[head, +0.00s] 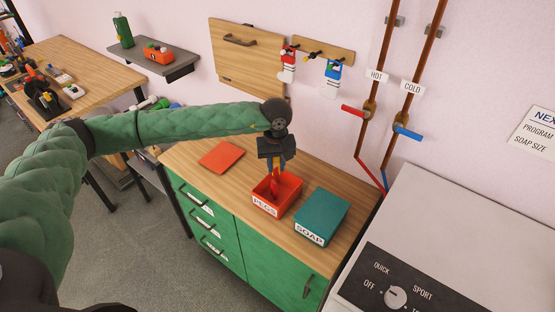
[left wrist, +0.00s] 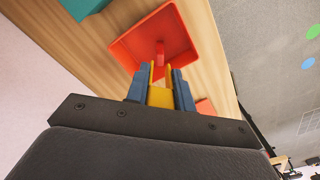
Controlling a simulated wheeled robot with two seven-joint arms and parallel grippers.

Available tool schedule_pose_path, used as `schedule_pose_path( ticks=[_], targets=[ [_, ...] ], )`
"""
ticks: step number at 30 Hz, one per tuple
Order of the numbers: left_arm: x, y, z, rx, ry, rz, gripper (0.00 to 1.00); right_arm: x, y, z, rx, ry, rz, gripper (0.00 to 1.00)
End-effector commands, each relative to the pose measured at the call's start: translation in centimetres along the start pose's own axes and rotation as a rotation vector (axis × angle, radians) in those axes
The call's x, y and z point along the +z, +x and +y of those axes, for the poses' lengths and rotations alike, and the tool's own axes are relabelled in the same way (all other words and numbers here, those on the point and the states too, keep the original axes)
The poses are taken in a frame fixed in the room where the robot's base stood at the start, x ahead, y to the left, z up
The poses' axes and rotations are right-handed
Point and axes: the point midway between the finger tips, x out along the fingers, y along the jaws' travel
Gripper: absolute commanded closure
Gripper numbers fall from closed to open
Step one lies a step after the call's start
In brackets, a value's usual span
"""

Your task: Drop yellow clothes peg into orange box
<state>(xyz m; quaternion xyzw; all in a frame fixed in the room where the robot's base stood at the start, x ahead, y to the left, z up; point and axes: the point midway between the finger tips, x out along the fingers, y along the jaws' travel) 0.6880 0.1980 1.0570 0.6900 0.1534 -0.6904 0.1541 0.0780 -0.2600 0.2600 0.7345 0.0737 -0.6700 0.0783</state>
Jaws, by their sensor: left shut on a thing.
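My left gripper (head: 276,165) is above the orange box (head: 291,198), which has a PEGS label on its front. The gripper is shut on the yellow clothes peg (left wrist: 160,96), which shows between the two blue fingers in the left wrist view. In that view the open box (left wrist: 125,45) lies just beyond the fingertips. A small red piece (left wrist: 160,56) shows beyond the peg, in line with the box; I cannot tell whether it touches the peg. In the head view the peg is mostly hidden by the fingers. My right gripper is not in view.
A teal box (head: 323,211) labelled SOAP stands right of the orange box. A flat orange-red square (head: 221,156) lies on the wooden top (head: 190,152) to the left. A white machine (head: 450,215) stands at right, and pipes (head: 380,60) run down the wall behind.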

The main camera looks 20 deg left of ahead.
Motion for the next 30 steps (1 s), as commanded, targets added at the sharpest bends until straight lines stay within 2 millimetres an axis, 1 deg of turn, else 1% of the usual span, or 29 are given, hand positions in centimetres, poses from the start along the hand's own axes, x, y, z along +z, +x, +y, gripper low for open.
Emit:
schedule_pose_path(
  ticks=[5,15,19,26,27,29,30],
  targets=[
    [0.1,1.3,0.0,-0.002,0.001,-0.002,0.97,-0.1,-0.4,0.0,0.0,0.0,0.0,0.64],
    [0.1,4.7,0.0,0.0,0.0,-0.001,0.97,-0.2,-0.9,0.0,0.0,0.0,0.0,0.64],
    [0.0,5.4,0.0,-0.001,0.001,0.0,0.97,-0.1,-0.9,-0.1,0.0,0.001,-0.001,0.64],
    [0.0,5.5,0.0,0.0,0.001,0.0,0.97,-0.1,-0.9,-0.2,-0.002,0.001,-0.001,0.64],
    [0.0,5.5,0.0,0.0,0.001,0.0,0.74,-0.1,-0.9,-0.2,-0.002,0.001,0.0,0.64],
    [0.0,5.5,0.0,0.0,0.001,0.0,0.62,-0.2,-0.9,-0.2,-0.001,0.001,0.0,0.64],
    [0.0,5.5,0.0,0.0,0.001,0.0,0.54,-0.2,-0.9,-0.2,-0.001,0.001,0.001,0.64]
  ],
)
